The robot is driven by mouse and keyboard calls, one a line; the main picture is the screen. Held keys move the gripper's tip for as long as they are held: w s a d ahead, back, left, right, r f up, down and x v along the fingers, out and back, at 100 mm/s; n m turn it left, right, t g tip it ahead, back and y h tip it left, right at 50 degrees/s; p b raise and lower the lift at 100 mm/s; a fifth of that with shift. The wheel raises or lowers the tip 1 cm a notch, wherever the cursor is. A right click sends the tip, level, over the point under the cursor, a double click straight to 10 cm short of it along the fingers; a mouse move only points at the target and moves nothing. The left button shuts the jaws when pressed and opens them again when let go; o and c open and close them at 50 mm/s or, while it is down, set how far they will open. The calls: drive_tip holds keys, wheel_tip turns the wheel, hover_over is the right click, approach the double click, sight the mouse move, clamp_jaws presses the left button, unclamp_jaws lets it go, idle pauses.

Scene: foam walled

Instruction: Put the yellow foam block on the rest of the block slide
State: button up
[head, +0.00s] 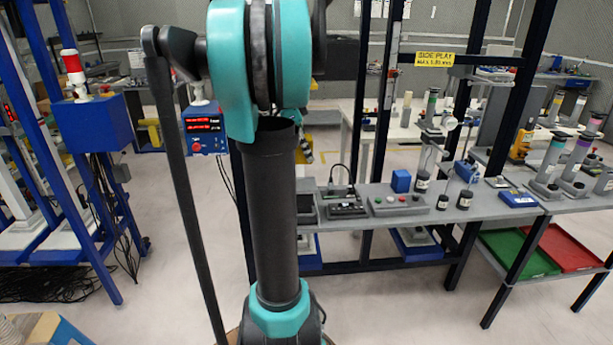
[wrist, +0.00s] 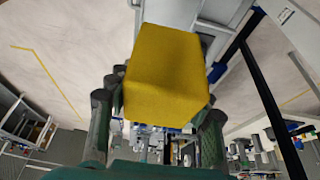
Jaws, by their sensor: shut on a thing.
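The yellow foam block (wrist: 165,75) fills the middle of the wrist view, held between the fingers of my gripper (wrist: 157,115). My gripper is shut on it, with a dark finger at the left and right of its lower part. The block hides much of what lies behind it. Behind its top is a pale grey surface (wrist: 215,14); I cannot tell whether this is part of the block slide. I cannot make out the block slide's rest in either view.
A grey bench (head: 375,218) with control boxes, a blue block (head: 401,181) and dark jars stands right of my arm. Red (head: 565,246) and green trays lie below it at the right. Blue racks (head: 92,125) with cables stand at the left. Open floor shows at front left.

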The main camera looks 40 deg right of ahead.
wheel_tip(320, 180, down, 9)
idle(0.4)
drive_tip(key=o, duration=1.1)
drive_tip(key=shift+f, duration=0.1)
drive_tip(key=v, duration=1.2)
drive_tip(key=s+a+f+n+t+y, duration=0.1)
drive_tip(key=s+a+f+n, duration=0.3)
drive_tip(key=a+f+n, duration=0.4)
drive_tip(key=s+a+f+n+t+y, duration=0.1)
drive_tip(key=s+a+f+n+t, duration=0.2)
drive_tip(key=a+f+n, duration=0.5)
drive_tip(key=s+a+f+n+t+y, duration=0.2)
drive_tip(key=s+a+f+n, duration=0.3)
drive_tip(key=a, duration=0.9)
drive_tip(key=shift+s+f+n+t, duration=0.15)
drive_tip(key=shift+s+f+n, duration=0.05)
drive_tip(key=shift+f+n, duration=0.7)
drive_tip(key=shift+s+f+n+t, duration=0.15)
drive_tip(key=shift+s+f+n, duration=0.05)
drive_tip(key=shift+f+n, duration=0.65)
